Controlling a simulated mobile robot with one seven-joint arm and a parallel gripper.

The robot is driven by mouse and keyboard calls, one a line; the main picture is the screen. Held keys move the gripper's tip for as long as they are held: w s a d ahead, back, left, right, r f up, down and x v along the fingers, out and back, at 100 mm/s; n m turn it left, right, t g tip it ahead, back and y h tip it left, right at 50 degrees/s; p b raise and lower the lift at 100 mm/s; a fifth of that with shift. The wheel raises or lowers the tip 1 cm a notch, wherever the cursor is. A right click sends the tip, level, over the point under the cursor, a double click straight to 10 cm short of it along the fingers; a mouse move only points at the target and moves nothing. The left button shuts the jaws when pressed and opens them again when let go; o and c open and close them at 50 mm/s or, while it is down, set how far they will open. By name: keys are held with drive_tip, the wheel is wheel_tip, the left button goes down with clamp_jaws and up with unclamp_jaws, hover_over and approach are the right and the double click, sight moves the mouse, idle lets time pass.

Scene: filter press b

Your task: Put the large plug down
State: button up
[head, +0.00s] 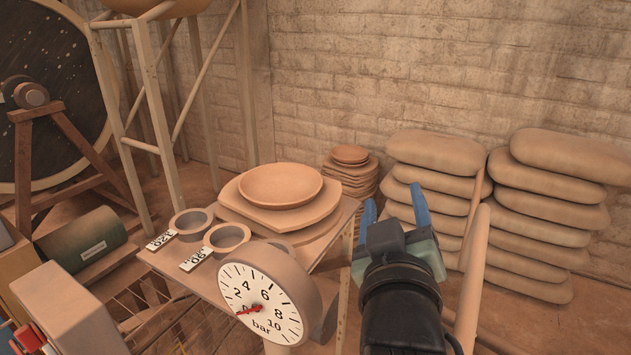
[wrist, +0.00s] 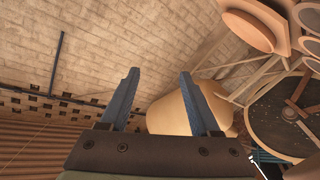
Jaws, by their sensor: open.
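My gripper (head: 394,197) is open and empty, with its blue fingers pointing up, right of the small table in the head view. The open fingers also show in the wrist view (wrist: 159,74), with nothing between them. I cannot make out a large plug in either view. My gripper is apart from all of these.
A pressure gauge (head: 265,302) stands at the table's front, partly hiding it. Stacked sacks (head: 560,205) and a pale pole (head: 472,275) are to the right. A frame tower (head: 150,90) and green roller (head: 82,238) are at the left.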

drive_tip(key=s+a+r+m+t+y, duration=0.1)
drive_tip(key=s+a+r+t, duration=0.2)
drive_tip(key=r, duration=0.5)
drive_tip(key=s+a+r+m+t+y, duration=0.1)
drive_tip(key=s+a+r+t, duration=0.2)
drive_tip(key=s+r, duration=0.3)
drive_tip(key=s+a+r+m+t+y, duration=0.1)
drive_tip(key=s+a+r+t, duration=0.2)
drive_tip(key=r, duration=0.8)
drive_tip(key=shift+s+a+r+t+y, duration=0.4)
drive_tip(key=shift+s+a, duration=0.45)
drive_tip(key=shift+a, duration=0.2)
